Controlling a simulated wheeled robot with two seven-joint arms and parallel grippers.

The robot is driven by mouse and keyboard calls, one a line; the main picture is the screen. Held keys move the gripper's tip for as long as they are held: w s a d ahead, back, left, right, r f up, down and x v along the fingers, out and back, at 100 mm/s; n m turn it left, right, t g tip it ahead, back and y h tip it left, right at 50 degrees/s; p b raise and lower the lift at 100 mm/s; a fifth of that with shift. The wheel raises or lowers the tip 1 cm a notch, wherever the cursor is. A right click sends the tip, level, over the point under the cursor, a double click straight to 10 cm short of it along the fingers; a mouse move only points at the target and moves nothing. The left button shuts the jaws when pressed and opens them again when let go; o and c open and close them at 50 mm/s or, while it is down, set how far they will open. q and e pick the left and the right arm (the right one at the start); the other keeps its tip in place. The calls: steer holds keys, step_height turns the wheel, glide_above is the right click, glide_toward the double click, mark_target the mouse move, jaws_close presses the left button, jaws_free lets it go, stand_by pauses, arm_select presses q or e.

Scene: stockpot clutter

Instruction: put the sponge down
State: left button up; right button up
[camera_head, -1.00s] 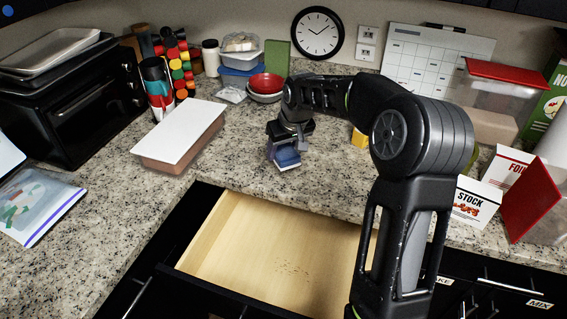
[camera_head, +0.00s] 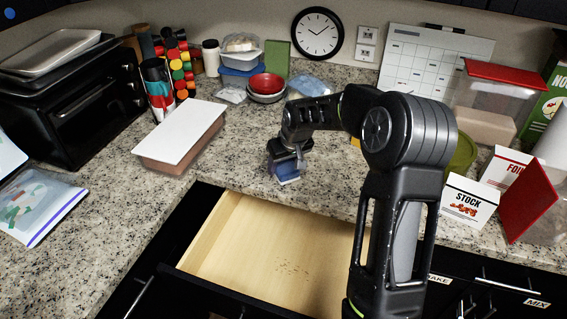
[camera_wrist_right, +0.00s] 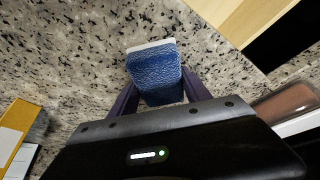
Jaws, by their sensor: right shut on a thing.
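The sponge (camera_wrist_right: 155,75) is blue with a white layer at one end. It sits between the two fingers of my right gripper (camera_wrist_right: 156,95) in the right wrist view, and the gripper is shut on it. In the head view the sponge (camera_head: 288,172) shows under my right gripper (camera_head: 285,160), over the granite counter (camera_head: 240,150) just behind the open drawer. I cannot tell whether its lower end touches the counter. My left gripper is not in view.
An open, nearly empty wooden drawer (camera_head: 270,255) lies in front. A white-lidded container (camera_head: 182,135) stands to the left, stacked bowls (camera_head: 267,88) behind, and a stock box (camera_head: 466,201) to the right. The counter around the sponge is clear.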

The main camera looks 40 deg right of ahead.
steer(key=shift+f, duration=0.15)
steer(key=o, duration=1.3)
steer(key=shift+r, duration=0.25)
steer(key=shift+s+r, duration=0.1)
steer(key=shift+r, duration=0.1)
steer(key=b+v, duration=0.2)
steer(key=v, duration=0.9)
steer(key=shift+r, duration=0.2)
